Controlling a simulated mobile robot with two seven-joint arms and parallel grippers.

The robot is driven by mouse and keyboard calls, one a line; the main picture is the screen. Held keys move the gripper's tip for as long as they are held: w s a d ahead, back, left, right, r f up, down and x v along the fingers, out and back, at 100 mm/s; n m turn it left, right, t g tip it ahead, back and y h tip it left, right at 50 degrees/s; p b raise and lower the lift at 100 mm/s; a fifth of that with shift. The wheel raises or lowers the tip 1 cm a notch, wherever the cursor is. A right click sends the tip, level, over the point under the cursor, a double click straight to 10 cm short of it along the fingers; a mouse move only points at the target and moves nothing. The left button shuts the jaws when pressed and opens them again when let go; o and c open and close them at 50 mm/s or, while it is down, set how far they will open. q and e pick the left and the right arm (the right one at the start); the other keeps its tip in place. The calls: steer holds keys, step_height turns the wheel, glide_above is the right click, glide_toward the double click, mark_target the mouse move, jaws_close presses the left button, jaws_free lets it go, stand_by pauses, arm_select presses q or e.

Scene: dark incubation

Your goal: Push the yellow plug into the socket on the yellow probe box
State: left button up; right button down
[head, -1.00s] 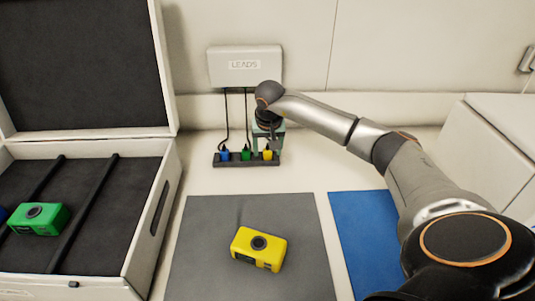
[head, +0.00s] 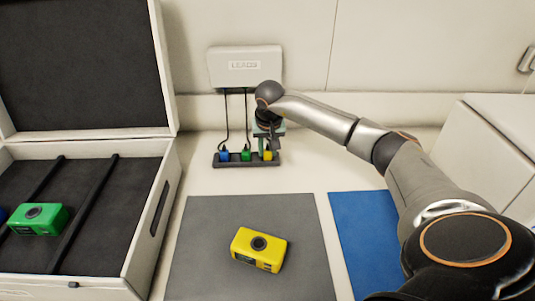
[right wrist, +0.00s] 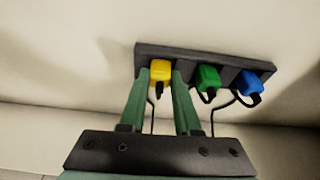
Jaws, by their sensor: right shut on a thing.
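The yellow plug (head: 267,156) stands at the right end of a dark plug holder (head: 230,161) below the LEADS box. My right gripper (head: 268,146) is over it, coming down from above. In the right wrist view the two green fingers (right wrist: 160,88) are closed on either side of the yellow plug (right wrist: 161,70), which still sits at the holder. The yellow probe box (head: 259,250) lies on the grey mat (head: 200,260), with a dark round part on top. Its socket is too small to make out for certain. My left gripper is not in view.
A blue plug (head: 224,155) and a green plug (head: 246,155) stand in the same holder, with dark cables up to the LEADS box (head: 245,66). An open case (head: 150,215) with a green box (head: 38,219) is at left. A blue mat (head: 355,225) lies at right.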

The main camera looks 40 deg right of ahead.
steer(key=shift+r, duration=0.1)
steer(key=shift+r, duration=0.55)
arm_select(q)
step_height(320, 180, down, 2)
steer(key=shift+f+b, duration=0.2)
steer(key=shift+b, duration=1.05)
arm_select(e)
steer(key=s+a+r, duration=0.2)
steer(key=s+r, duration=0.4)
steer(key=s+a+r, duration=0.3)
steer(key=s+r, duration=0.2)
steer(key=s, duration=0.2)
steer(key=shift+a+r, duration=0.3)
steer(key=shift+r, duration=0.1)
steer(key=shift+w, duration=0.1)
